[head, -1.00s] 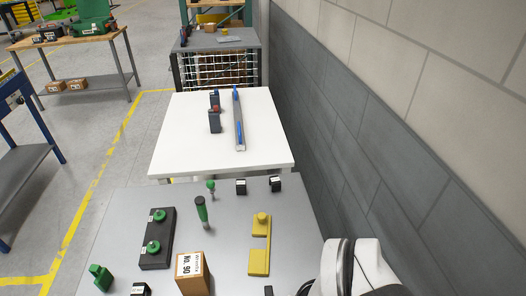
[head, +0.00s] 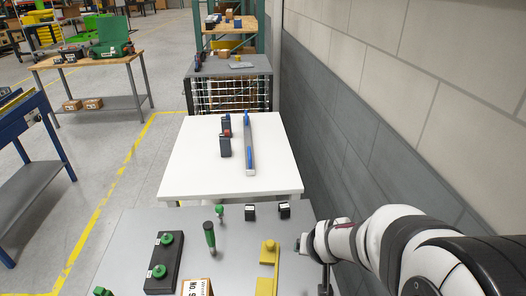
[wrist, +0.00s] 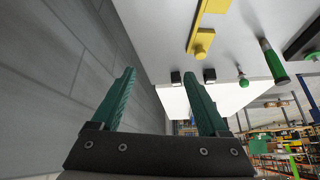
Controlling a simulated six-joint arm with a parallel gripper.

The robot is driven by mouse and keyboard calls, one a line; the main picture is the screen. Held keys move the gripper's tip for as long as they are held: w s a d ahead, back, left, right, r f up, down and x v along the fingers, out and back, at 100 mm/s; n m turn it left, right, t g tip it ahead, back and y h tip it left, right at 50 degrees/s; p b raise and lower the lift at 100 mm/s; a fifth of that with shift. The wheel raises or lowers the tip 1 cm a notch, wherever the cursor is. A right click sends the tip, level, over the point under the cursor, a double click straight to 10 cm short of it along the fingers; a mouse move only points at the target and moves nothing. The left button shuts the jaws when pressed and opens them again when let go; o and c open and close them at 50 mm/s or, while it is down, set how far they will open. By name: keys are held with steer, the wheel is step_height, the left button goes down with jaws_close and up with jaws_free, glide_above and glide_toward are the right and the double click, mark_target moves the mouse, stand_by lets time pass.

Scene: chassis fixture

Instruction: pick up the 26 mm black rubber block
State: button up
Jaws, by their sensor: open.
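Two small black blocks with white labels stand near the far edge of the grey table: a left one (head: 251,210) and a right one (head: 284,209). I cannot read their sizes. Both also show in the wrist view, one (wrist: 176,77) just beyond the gap between my fingers and the other (wrist: 210,76) beyond the right fingertip. My gripper (wrist: 160,72) is open, with two green fingers apart and nothing between them. In the head view my arm reaches in from the right; the gripper hangs at the table's right side, its fingers not clearly visible.
The grey table (head: 130,225) also holds a yellow bracket (head: 267,262), a green-handled tool (head: 209,238), a small green knob piece (head: 220,212), a black fixture with green knobs (head: 164,264) and a cardboard box (head: 197,287). A white table (head: 190,165) stands beyond. A wall (head: 350,150) runs along the right.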

steer(key=w+f+n+t, duration=0.1)
steer(key=w+f+t, duration=0.1)
steer(key=w+f, duration=0.1)
steer(key=w+d+f+n+t+y, duration=0.1)
steer(key=w+f+t, duration=0.1)
steer(key=w, duration=0.4)
steer(key=w+f+n+t+y, duration=0.1)
steer(key=w+f+t, duration=0.1)
steer(key=w+f, duration=0.2)
steer(key=shift+w+d+f+n+t, duration=0.15)
steer(key=shift+w+f+n+t, duration=0.15)
steer(key=shift+w+n, duration=0.1)
steer(key=shift+w+f, duration=0.2)
glide_toward(285, 207)
steer(key=x, duration=0.3)
steer(key=f+x, duration=0.1)
steer(key=x, duration=0.1)
steer(key=shift+d+f, duration=0.1)
steer(key=shift+d, duration=0.25)
steer(key=w, duration=0.3)
steer(key=w+a+f, duration=0.1)
steer(key=w, duration=0.1)
steer(key=shift+f, duration=0.1)
jaws_close()
